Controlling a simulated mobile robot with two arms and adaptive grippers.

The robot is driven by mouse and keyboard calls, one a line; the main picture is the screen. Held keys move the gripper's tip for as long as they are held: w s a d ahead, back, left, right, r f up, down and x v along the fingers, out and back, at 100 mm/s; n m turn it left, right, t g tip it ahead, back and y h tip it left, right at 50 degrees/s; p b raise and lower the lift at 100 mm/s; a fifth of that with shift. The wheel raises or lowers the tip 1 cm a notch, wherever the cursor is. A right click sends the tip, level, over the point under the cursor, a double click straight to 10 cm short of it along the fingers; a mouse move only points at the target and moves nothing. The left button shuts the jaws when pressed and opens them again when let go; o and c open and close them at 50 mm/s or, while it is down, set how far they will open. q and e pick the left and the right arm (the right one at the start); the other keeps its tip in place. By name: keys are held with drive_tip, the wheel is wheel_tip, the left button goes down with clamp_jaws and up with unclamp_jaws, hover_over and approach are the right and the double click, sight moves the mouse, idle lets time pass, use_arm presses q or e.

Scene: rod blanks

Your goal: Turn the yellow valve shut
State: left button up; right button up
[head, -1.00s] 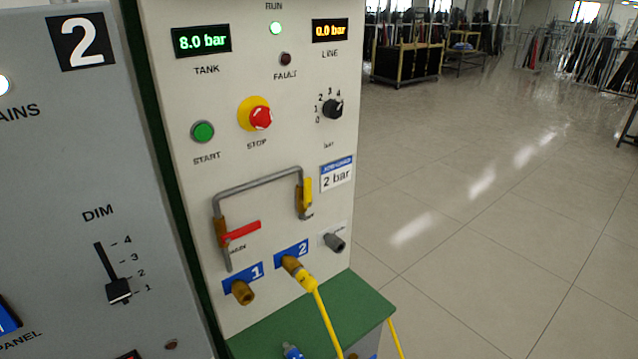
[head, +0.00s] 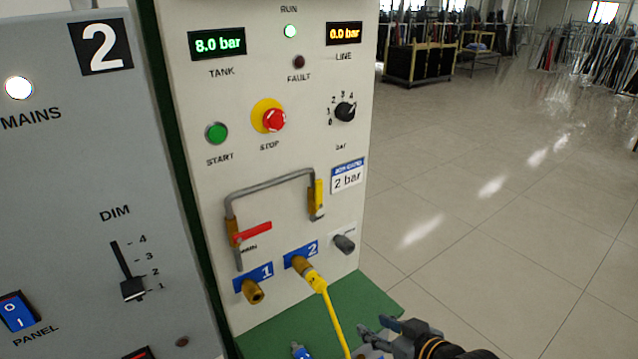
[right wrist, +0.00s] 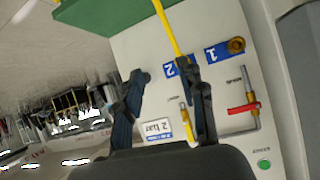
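The yellow valve (head: 319,194) is a small lever on the right leg of the grey pipe on the white panel. Its handle stands upright, in line with the pipe leg. In the right wrist view the yellow valve (right wrist: 184,116) shows between my two fingers, beyond them. My right gripper (head: 371,327) is at the bottom of the head view, lower and to the right of the valve, apart from it. In the right wrist view the right gripper (right wrist: 160,76) is open and empty. My left gripper is not in view.
A red lever (head: 252,231) lies across the pipe's left leg. A yellow hose (head: 334,315) hangs from port 2 over the green shelf (head: 372,300). A grey knob (head: 344,244) sits below the valve. The line display (head: 344,34) reads 0.0 bar. Open floor lies right.

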sight(320, 185)
drive_tip(key=w+a+r+n+t+y, duration=0.1)
drive_tip(key=w+a+r+t+y, duration=0.1)
drive_tip(key=w+r, duration=0.55)
drive_tip(key=w+a+r+n+t+y, duration=0.15)
drive_tip(key=w+r, duration=0.25)
drive_tip(key=r, duration=0.7)
drive_tip(key=shift+m+t+y, duration=0.25)
drive_tip(key=shift+t+y, duration=0.3)
drive_tip(key=p+x, duration=0.3)
drive_tip(key=x, duration=1)
drive_tip(key=shift+w+a+r, duration=0.15)
drive_tip(key=shift+w+a, duration=0.05)
clamp_jaws()
